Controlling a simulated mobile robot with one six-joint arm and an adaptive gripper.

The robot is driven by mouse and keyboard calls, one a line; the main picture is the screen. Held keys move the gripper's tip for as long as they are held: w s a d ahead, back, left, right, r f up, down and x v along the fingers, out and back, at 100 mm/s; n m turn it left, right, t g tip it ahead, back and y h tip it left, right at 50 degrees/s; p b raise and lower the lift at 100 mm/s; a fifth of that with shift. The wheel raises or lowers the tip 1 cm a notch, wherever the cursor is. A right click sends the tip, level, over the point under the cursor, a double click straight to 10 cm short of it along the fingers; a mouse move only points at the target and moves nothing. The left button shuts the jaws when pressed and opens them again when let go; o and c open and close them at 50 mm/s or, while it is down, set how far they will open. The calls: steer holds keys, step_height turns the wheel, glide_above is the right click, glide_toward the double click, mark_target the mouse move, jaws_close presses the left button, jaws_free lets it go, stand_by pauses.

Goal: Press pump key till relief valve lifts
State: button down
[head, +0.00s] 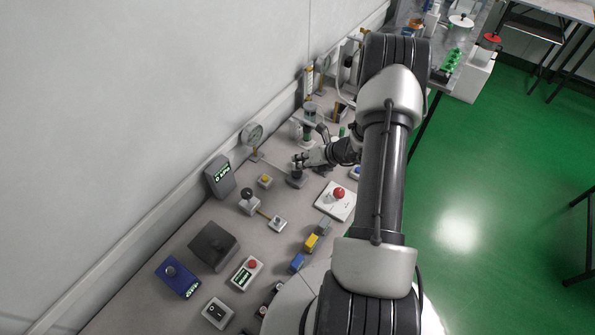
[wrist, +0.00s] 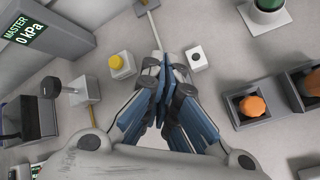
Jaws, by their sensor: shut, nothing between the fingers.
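My gripper (head: 299,162) is shut and empty, its blue-grey fingertips together in the wrist view (wrist: 163,70). It hangs low over the bench beside a dark box (head: 295,179); I cannot tell whether they touch. A yellow push button on a grey block (wrist: 121,65) sits left of the fingertips, and also shows in the head view (head: 265,181). A small pale block with a dark button (wrist: 196,59) is just right of the fingertips. No label tells which is the pump key. A round dial gauge (head: 253,133) stands behind. The relief valve cannot be made out.
A MASTER display (wrist: 28,32) reads 0 kPa. Orange knobs in dark boxes (wrist: 251,106) are at right. A black-knobbed block (head: 249,200) and a red mushroom button (head: 339,192) stand near. The wall (head: 150,110) bounds the bench. A thin pipe (wrist: 154,28) runs behind the fingertips.

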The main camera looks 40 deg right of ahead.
step_height(320, 180, up, 2)
steer(key=shift+r+p, duration=0.25)
steer(key=shift+p, duration=0.45)
steer(key=shift+w+r, duration=0.1)
steer(key=shift+r, duration=0.15)
